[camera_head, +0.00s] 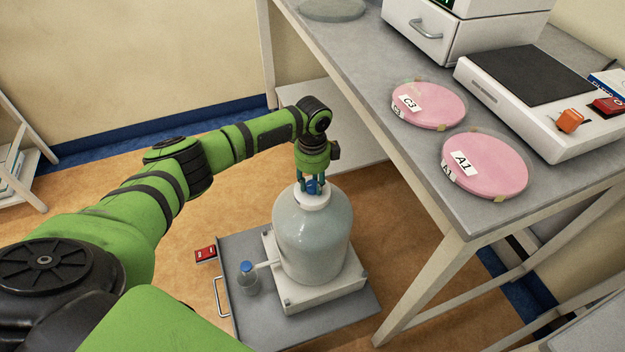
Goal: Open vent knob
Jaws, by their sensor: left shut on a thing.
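The vent knob (312,187) is a small blue piece on top of the white cap of a large translucent bottle (313,235). The bottle stands upright on a white base on a grey platform. My left gripper (311,185) points straight down over the cap, and its fingers are shut on the blue knob. The fingers partly hide the knob, so its turned position cannot be told. My right gripper is not in view.
A grey table (432,178) with pink round dishes (484,166) and a white device (540,95) stands to the right.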

